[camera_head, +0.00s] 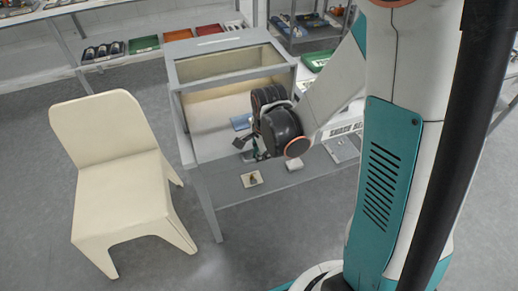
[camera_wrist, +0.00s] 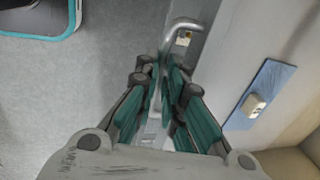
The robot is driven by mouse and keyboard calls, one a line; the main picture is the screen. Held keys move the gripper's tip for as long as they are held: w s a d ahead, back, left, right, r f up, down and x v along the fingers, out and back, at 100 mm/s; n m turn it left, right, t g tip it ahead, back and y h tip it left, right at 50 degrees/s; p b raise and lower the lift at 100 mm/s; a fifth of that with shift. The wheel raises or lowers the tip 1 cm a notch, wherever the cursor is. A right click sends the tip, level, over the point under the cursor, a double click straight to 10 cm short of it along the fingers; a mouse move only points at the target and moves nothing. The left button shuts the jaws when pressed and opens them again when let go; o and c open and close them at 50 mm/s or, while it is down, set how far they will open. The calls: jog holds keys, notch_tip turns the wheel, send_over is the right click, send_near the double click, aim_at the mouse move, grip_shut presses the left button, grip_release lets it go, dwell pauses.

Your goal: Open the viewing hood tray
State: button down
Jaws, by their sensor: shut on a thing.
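The viewing hood (camera_head: 235,70) is a grey-framed box with a cream interior on a grey table. My gripper (camera_head: 256,151) is at its open front, mostly hidden by my wrist in the head view. In the wrist view, the teal-padded fingers of my gripper (camera_wrist: 160,68) are shut on a curved grey metal handle (camera_wrist: 185,24). The handle shows beyond the fingertips, beside a grey edge. The part of the handle between the fingers is hidden, and I cannot tell how far out the tray is.
A cream chair (camera_head: 120,165) stands left of the table (camera_head: 225,190). A small card-like piece (camera_head: 251,179) lies at the table's front. Shelves with coloured bins (camera_head: 143,45) are behind. The floor between chair and table is clear.

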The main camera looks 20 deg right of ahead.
jog(key=shift+s, duration=0.65)
jog(key=c, duration=2)
grip_release()
jog(key=shift+o, duration=0.2)
notch_tip(320, 180, up, 12)
jog(key=s, duration=0.2)
jog(key=shift+s, duration=0.2)
jog(key=shift+f, duration=0.1)
